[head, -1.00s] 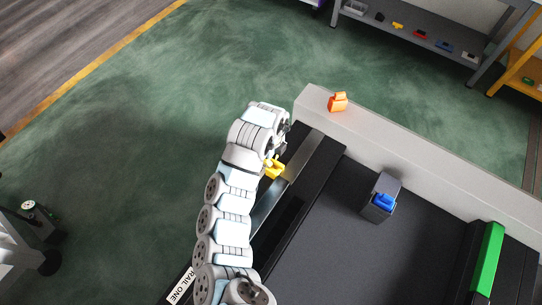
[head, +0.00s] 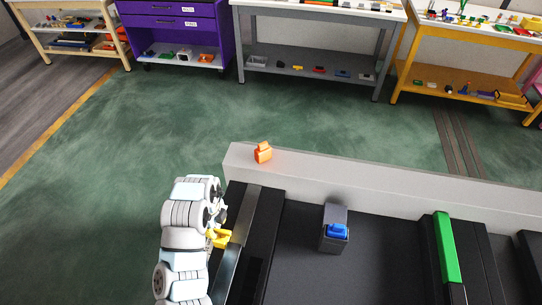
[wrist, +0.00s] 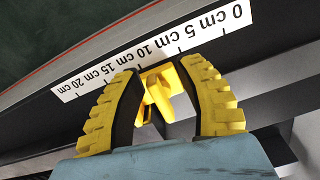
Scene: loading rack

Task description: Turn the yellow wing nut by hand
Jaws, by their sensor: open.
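In the wrist view a yellow wing nut (wrist: 161,95) stands in the gap between my two fingers, by a white centimetre scale. My gripper (wrist: 163,72) has ribbed yellow fingers with dark inner pads. They are spread on either side of the nut, and I see a gap beside it at least on the right. Contact on the left side is hard to tell. In the head view my gripper (head: 219,237) is a small yellow patch at the rack's left edge, where fingers and nut cannot be told apart.
The scale strip (wrist: 150,52) lies along the rail. An orange object (head: 263,153) sits on the pale ledge (head: 350,172). A dark block with a blue top (head: 337,231) and a green bar (head: 446,248) are to the right. Benches stand far back, beyond open green floor.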

